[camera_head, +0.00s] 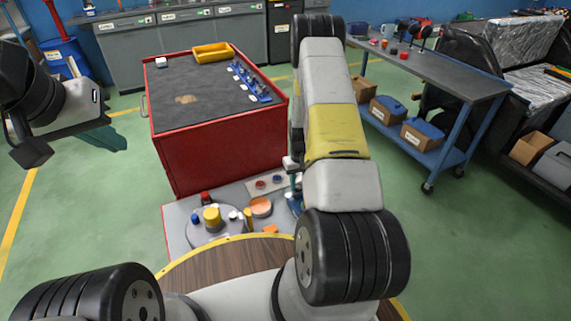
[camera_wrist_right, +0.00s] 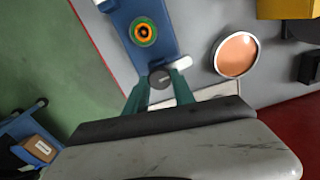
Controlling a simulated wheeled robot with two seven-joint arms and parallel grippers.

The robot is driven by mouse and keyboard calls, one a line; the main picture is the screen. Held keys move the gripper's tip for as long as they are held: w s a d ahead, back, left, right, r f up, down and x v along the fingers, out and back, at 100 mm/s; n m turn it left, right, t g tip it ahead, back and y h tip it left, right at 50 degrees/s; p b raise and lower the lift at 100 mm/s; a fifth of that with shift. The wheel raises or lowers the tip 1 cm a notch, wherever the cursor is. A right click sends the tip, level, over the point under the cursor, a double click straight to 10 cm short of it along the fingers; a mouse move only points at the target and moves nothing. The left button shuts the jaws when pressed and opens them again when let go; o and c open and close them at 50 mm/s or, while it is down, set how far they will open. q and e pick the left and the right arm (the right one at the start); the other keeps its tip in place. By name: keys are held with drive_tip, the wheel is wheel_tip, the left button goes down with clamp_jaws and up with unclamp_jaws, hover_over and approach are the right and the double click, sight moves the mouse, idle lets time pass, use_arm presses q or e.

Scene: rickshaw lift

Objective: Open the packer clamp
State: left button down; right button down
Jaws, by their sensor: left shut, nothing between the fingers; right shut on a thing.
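The packer clamp shows in the right wrist view as a blue body (camera_wrist_right: 128,12) with a green and orange ring (camera_wrist_right: 144,32). A dark round knob (camera_wrist_right: 160,78) and a white bar (camera_wrist_right: 179,63) sit at its near end. My right gripper (camera_wrist_right: 160,86) has its two teal fingers closed on the dark knob, one on each side. In the head view my right arm hides that gripper and most of the clamp; a bit of blue (camera_head: 294,203) shows beside the arm. My left gripper (camera_head: 110,138) is shut and empty at the far left, away from the clamp.
A grey work surface (camera_head: 176,228) holds a round plate with a yellow cylinder (camera_head: 212,217) and an orange disc (camera_head: 261,207). A red cabinet (camera_head: 215,160) stands behind it. A wheeled bench (camera_head: 450,83) with boxes is at right. The green floor at left is clear.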

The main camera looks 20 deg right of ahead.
sight(298, 186)
drive_tip(key=shift+m, duration=0.6)
drive_tip(key=c, duration=1.1)
unclamp_jaws()
drive_tip(key=shift+o, duration=0.2)
drive_tip(key=shift+r, duration=3.95)
